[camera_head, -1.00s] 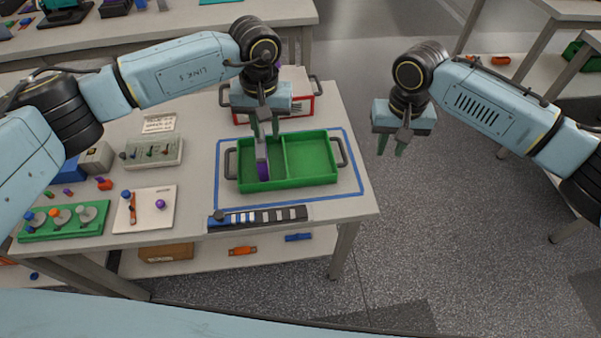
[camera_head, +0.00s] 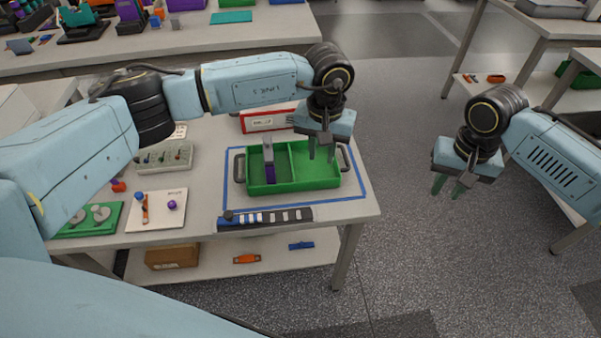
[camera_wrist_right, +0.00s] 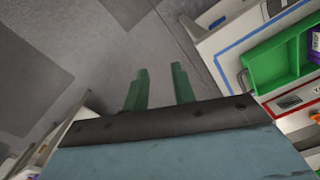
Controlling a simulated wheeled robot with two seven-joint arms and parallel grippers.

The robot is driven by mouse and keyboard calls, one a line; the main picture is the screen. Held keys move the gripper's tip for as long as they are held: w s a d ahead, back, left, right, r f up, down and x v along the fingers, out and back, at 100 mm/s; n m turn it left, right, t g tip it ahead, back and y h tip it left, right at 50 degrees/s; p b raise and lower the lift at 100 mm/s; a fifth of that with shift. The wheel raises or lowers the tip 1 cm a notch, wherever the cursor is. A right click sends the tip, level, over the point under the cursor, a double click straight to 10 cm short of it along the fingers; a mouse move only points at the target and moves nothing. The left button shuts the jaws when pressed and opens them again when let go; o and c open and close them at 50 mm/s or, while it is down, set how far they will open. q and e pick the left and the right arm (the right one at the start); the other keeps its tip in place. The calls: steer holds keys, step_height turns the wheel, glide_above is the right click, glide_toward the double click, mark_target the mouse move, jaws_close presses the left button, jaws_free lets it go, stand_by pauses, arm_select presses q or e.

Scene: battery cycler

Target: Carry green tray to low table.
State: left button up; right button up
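The green tray (camera_head: 310,172) sits on the workbench inside a blue taped outline, with a dark handle at each end. A grey and purple battery-like block (camera_head: 268,165) stands in its left compartment; the right compartment looks empty. My left gripper (camera_head: 322,152) is over the right compartment, pointing down, its fingers apart and empty. My right gripper (camera_head: 449,187) hangs over the floor right of the bench, away from the tray, fingers apart and empty. In the right wrist view its green fingers (camera_wrist_right: 159,88) are spread, and the tray (camera_wrist_right: 275,62) shows at the upper right.
A red and white box (camera_head: 268,121) stands behind the tray. A dark strip with pale blocks (camera_head: 265,218) lies in front. A white board (camera_head: 158,209) and green board (camera_head: 92,221) are at the left. Tables (camera_head: 555,45) stand at the far right, with open floor between.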

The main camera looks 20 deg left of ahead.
step_height(320, 180, up, 11)
steer(key=shift+w+a+f, duration=0.15)
steer(key=shift+w+a, duration=0.15)
steer(key=shift+a, duration=0.05)
steer(key=shift+f, duration=0.1)
stand_by(0.3)
